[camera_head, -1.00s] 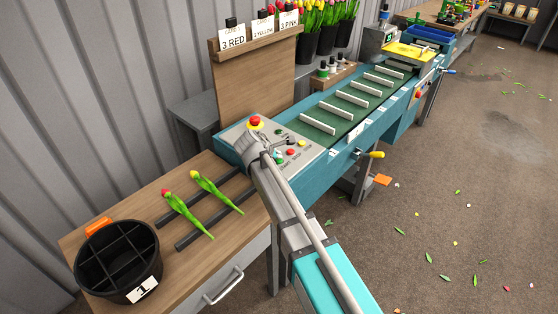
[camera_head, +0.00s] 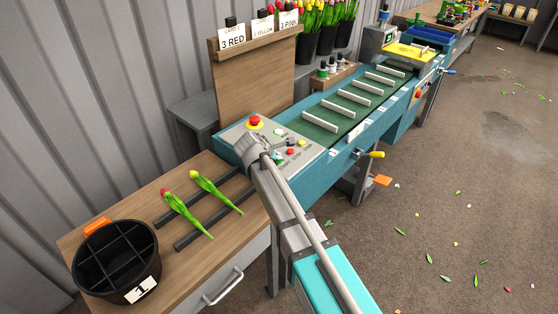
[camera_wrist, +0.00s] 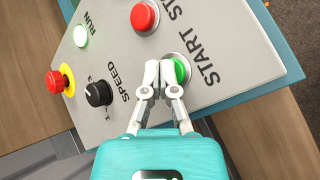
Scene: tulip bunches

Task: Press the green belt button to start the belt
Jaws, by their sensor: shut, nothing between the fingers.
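The green START button (camera_wrist: 182,70) sits on the grey control panel (camera_wrist: 225,45) in the wrist view. My gripper (camera_wrist: 162,70) is shut and empty. Its fingertips overlap the left part of the button in the picture; whether they press on it I cannot tell. The RUN lamp (camera_wrist: 81,36) looks bright, pale green-white. In the head view the panel (camera_head: 312,150) is at the near end of the slatted belt (camera_head: 345,115), and my arm hides the fingertips there.
A red STOP button (camera_wrist: 144,16), black SPEED knob (camera_wrist: 98,93) and red emergency button (camera_wrist: 55,82) are close by. Two tulips (camera_head: 215,190) lie on dark rails on the wooden table. A divided black bucket (camera_head: 115,262) stands at the front left.

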